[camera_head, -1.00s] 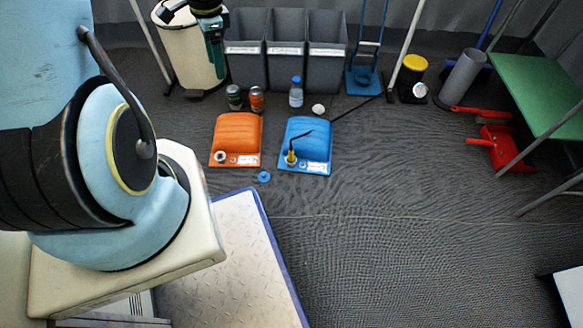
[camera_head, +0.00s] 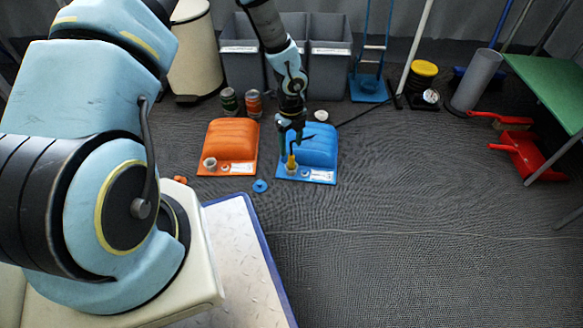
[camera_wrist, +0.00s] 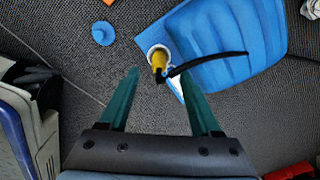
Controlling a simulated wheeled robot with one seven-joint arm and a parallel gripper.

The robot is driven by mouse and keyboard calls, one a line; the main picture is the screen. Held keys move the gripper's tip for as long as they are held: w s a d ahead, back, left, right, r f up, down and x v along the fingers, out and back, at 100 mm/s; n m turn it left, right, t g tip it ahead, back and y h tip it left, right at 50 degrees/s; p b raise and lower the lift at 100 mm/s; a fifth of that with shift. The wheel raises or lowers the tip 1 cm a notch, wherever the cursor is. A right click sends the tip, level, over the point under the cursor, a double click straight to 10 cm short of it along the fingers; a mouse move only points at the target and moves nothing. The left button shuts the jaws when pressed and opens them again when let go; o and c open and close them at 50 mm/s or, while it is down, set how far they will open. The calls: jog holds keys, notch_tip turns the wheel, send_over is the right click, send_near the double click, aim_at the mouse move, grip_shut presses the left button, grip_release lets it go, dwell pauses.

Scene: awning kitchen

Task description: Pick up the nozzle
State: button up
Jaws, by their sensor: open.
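The nozzle is a yellow piece (camera_head: 291,163) with a thin black spout, standing in the opening of the blue canister (camera_head: 312,147). In the wrist view the nozzle (camera_wrist: 159,62) is ahead of the fingertips, with its black spout pointing right across the blue canister (camera_wrist: 235,35). My gripper (camera_head: 291,138) is directly above the nozzle in the head view and hides part of the spout. In the wrist view my gripper (camera_wrist: 160,82) has its two green fingers wide apart, with nothing between them lower down. The nozzle's base is near the gap's far end.
An orange canister (camera_head: 229,148) lies to the left, and a blue cap (camera_head: 260,186) is on the floor between. Cans (camera_head: 229,100) and grey bins (camera_head: 243,60) stand behind. A red dustpan (camera_head: 522,153) is at right; the front floor is open.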

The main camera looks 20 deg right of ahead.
aim_at(292, 154)
jog(key=shift+s+f+b, duration=0.2)
jog(key=shift+f+b, duration=1.9)
jog(key=shift+f, duration=0.9)
jog(key=shift+c, duration=0.2)
grip_shut()
